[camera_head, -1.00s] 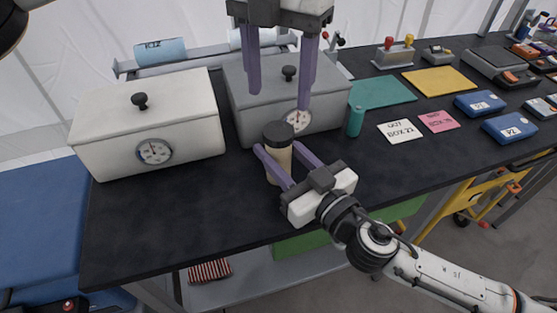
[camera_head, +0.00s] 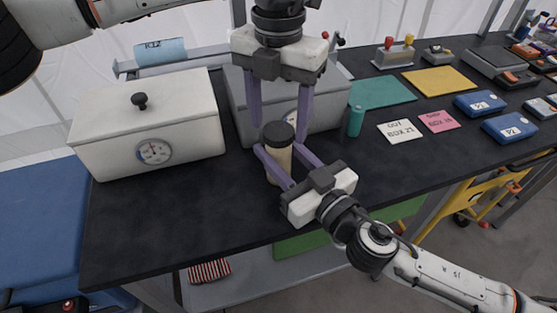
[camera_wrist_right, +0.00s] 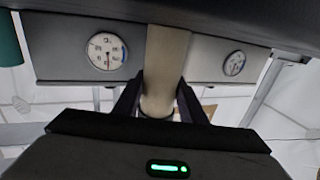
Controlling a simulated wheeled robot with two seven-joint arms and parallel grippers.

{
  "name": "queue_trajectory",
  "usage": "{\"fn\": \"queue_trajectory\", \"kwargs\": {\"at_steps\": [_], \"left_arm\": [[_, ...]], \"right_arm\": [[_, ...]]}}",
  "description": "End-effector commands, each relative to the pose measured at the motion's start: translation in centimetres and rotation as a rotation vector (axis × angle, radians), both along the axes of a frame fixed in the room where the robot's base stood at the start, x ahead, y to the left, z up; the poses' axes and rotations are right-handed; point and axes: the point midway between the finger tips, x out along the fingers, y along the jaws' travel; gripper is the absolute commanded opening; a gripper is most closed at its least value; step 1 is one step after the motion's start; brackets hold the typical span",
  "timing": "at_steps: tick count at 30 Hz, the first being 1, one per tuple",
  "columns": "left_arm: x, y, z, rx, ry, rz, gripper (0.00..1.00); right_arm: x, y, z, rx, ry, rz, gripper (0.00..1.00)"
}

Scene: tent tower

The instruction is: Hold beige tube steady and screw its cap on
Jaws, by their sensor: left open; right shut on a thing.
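The beige tube (camera_head: 279,165) stands upright on the dark table with its dark cap (camera_head: 278,134) on top. My right gripper (camera_head: 281,168) is shut on the tube from the front right. The tube (camera_wrist_right: 166,70) also shows between the fingers in the right wrist view, where the cap is hard to make out. My left gripper (camera_head: 280,132) points down from above, open, its purple fingers on either side of the cap and apart from it. Whether the cap is screwed tight cannot be told.
A white box (camera_head: 100,130) with a dial stands left, and a grey box (camera_head: 325,118) stands close behind the tube. A teal cylinder (camera_head: 355,121) is to the right. The table's front left (camera_head: 170,220) is clear.

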Motion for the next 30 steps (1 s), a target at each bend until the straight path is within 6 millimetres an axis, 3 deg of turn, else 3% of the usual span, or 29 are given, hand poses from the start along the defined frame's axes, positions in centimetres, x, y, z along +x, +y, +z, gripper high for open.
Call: {"fn": "queue_trajectory", "kwargs": {"at_steps": [12,20,25,30], "left_arm": [[0.00,0.02,-0.92,0.000,0.000,0.001,0.58],[0.01,0.03,-0.90,0.000,0.000,0.001,0.16],[-0.01,0.03,-0.92,0.000,0.001,-0.093,0.16],[0.03,0.01,-0.93,-0.001,0.001,-0.369,0.16]], "right_arm": [[0.01,0.00,0.01,0.000,0.000,0.000,0.00],[0.01,0.00,0.01,0.000,0.000,0.000,0.00],[0.02,-0.01,0.01,0.000,0.000,0.000,0.00],[0.01,-0.02,0.01,0.000,0.000,0.000,0.00]]}}
